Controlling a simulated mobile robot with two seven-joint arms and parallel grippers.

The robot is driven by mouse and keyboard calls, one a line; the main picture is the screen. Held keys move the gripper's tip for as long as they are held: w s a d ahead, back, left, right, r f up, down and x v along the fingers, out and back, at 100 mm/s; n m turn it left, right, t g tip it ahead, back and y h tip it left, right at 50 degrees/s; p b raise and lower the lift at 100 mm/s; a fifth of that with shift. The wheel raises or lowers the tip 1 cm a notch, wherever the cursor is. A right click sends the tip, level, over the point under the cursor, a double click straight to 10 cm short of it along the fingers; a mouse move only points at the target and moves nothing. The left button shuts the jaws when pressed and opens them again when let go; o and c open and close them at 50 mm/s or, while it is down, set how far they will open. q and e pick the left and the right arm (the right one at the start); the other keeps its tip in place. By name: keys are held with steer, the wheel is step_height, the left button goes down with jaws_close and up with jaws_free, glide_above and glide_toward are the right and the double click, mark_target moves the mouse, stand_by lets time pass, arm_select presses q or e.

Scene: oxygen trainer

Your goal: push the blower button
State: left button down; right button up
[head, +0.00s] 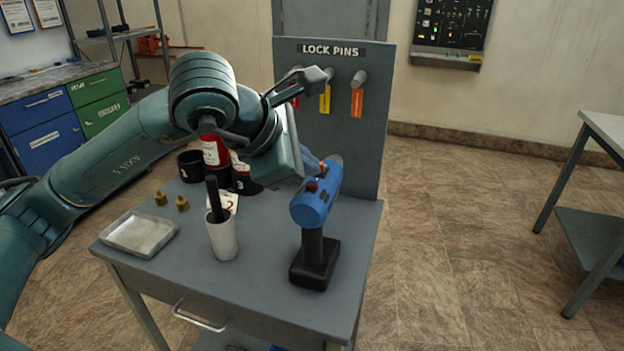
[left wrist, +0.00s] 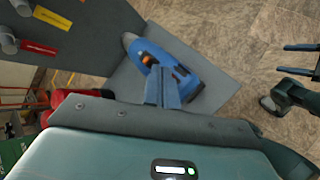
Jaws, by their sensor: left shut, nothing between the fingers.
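The blower is the blue cordless tool (head: 315,205) with a black handle and base. It stands upright near the right edge of the small grey table. A red button (head: 312,186) shows on its side in the head view. My left gripper (head: 313,164) is shut and empty, with its blue fingers close to the top of the blower. My right gripper is not in the head view.
The table (head: 270,282) also holds a metal tray (head: 140,233), a white cup (head: 222,239) with a black-handled item, brass fittings and dark containers. The lock-pin panel (head: 352,130) rises behind the blower.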

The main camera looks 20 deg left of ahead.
arm_select(q)
step_height(320, 180, up, 6)
steer(key=p, duration=0.3)
steer(key=shift+p, duration=0.3)
